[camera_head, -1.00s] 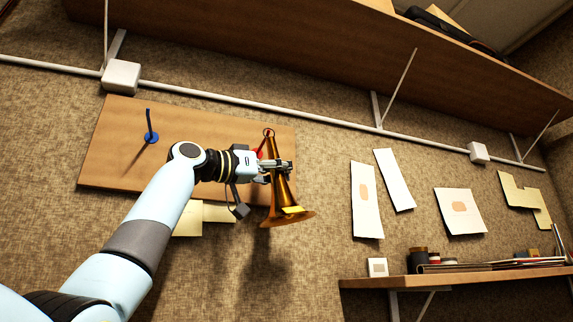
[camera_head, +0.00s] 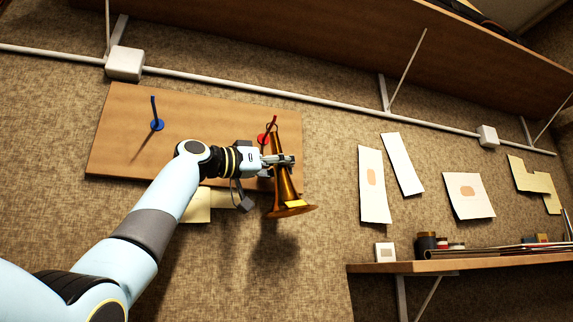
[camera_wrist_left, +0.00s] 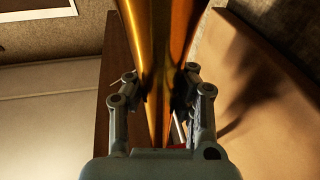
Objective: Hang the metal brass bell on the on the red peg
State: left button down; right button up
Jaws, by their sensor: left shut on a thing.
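The brass bell (camera_head: 284,184) hangs flared end down in my left gripper (camera_head: 283,161), with a small ring at its narrow top. My left gripper is shut on the bell's narrow upper body; the wrist view shows its fingers (camera_wrist_left: 160,95) on both sides of the brass bell (camera_wrist_left: 165,40). The red peg (camera_head: 264,137) is on the wooden board (camera_head: 190,110), right beside the bell's top. The ring looks close to the peg's tip, but I cannot tell whether the ring is around it. My right gripper is not in view.
A blue peg (camera_head: 157,125) stands on the board's left part. A white pipe (camera_head: 320,106) and a wooden shelf (camera_head: 330,50) run above. A lower shelf (camera_head: 450,266) with small jars is at the right. Papers are pinned on the wall between.

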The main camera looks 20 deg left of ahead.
pick_arm(q)
jog(key=c, duration=1.1)
grip_release()
jog(key=shift+a, duration=0.1)
